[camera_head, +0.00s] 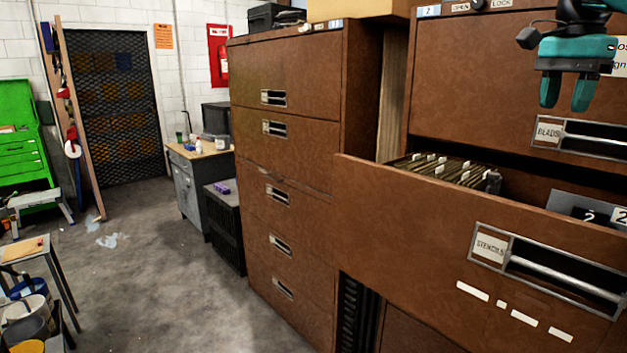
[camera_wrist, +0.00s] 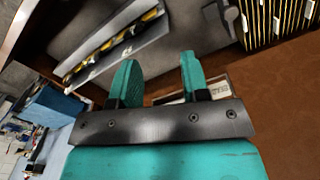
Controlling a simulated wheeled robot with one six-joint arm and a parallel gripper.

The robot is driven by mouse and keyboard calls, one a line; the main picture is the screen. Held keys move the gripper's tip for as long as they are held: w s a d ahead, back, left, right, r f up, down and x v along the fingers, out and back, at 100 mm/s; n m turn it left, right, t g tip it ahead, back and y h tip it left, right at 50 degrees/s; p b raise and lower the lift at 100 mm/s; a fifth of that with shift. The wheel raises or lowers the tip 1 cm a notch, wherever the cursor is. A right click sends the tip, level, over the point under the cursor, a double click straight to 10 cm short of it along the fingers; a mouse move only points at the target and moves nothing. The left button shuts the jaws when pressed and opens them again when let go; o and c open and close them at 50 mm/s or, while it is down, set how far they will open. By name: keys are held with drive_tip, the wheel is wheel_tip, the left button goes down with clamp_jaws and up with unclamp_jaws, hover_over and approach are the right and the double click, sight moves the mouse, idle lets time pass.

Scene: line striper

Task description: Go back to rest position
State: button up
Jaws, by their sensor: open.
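My gripper (camera_head: 567,92) is teal and hangs at the upper right of the head view, in front of the brown cabinet and above an open drawer (camera_head: 400,235) labelled "STENCILS". Its two fingers point down and are apart, with nothing between them. In the wrist view my gripper (camera_wrist: 160,75) also shows open and empty, over the drawer. Hanging files (camera_head: 445,170) fill the drawer's left part, and dark number stencils (camera_head: 590,212) stand at its right.
A closed drawer labelled "BEADS" (camera_head: 500,105) is above the open one. A second brown cabinet (camera_head: 285,150) stands to the left. A small workbench (camera_head: 210,150), a green tool chest (camera_head: 20,155) and a stool (camera_head: 35,250) are farther left. The grey floor (camera_head: 150,275) between them is mostly clear.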

drive_tip(key=s+a+f+n, duration=0.1)
drive_tip(key=a+f+n, duration=0.1)
drive_tip(key=a+n, duration=0.1)
drive_tip(key=s+a+f+n, duration=0.2)
drive_tip(key=a+f+n, duration=0.1)
drive_tip(key=a, duration=0.3)
drive_tip(key=s+a+f+n, duration=0.1)
drive_tip(key=a+f+n, duration=0.1)
drive_tip(key=a, duration=0.3)
drive_tip(key=shift+s+f+n+t, duration=0.3)
drive_tip(key=shift+n+t, duration=0.1)
drive_tip(key=shift+n, duration=0.3)
drive_tip(key=s+a+f+n+y, duration=0.2)
drive_tip(key=s+a+f+n, duration=0.5)
drive_tip(key=s, duration=0.4)
drive_tip(key=s+a+f+n+y, duration=0.2)
drive_tip(key=s+a+f+n, duration=0.4)
drive_tip(key=s+a, duration=0.4)
wheel_tip(320, 180, down, 7)
drive_tip(key=s+b, duration=0.2)
drive_tip(key=b, duration=0.3)
drive_tip(key=shift+d+r+g, duration=0.15)
drive_tip(key=shift+g, duration=0.25)
